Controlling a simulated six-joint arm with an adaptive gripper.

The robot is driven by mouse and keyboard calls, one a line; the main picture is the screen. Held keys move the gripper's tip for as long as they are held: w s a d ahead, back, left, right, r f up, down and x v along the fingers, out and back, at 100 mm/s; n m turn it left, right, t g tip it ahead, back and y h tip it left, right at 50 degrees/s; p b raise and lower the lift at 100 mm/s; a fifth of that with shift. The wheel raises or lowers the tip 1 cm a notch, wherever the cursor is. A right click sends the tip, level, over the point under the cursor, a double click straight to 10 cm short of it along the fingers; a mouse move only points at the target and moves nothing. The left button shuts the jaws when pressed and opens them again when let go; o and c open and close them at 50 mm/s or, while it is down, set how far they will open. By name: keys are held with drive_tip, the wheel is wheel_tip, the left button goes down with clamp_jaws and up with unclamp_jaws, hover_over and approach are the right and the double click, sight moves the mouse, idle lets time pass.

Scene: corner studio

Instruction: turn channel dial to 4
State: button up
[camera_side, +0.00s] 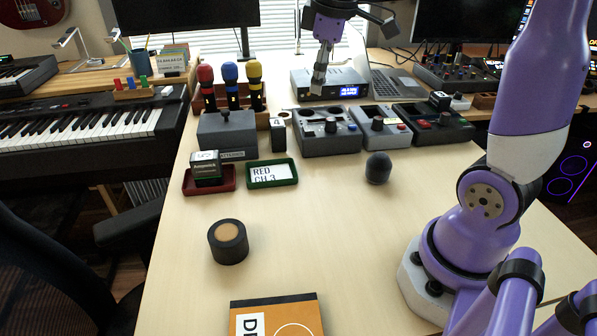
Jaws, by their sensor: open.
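My gripper (319,78) hangs from the purple wrist at the top centre, above the back row of grey boxes, and is open. Its fingers overlap in this view, and nothing shows between them. Three grey control boxes stand below it: a left box (312,146) with a dark knob (331,126), a middle box (392,138) with a knob (377,124) and a red button, and a right box (440,133) with a red button and a dark knob. Which knob is the channel dial I cannot tell, and their settings are too small to read. My gripper appears clear of all knobs.
A small block marked 4 (277,124) stands left of the boxes. A card reading RED CH.3 (268,174) lies in a green tray (284,181). Microphones (230,80) stand behind a grey lever box (221,142). A dark rounded object (378,168) stands before the boxes.

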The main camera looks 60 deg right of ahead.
drive_tip(key=w+d+f+n+g, duration=0.1)
drive_tip(key=w+d+f+n, duration=0.15)
drive_tip(key=d, duration=0.45)
drive_tip(key=n+g, duration=0.1)
drive_tip(key=n, duration=0.1)
approach(331, 119)
drive_tip(key=shift+y, duration=0.4)
drive_tip(key=f, duration=0.9)
drive_tip(key=shift+w+d+f, duration=0.1)
drive_tip(key=shift+d+f, duration=0.05)
drive_tip(key=shift+d, duration=0.15)
clamp_jaws()
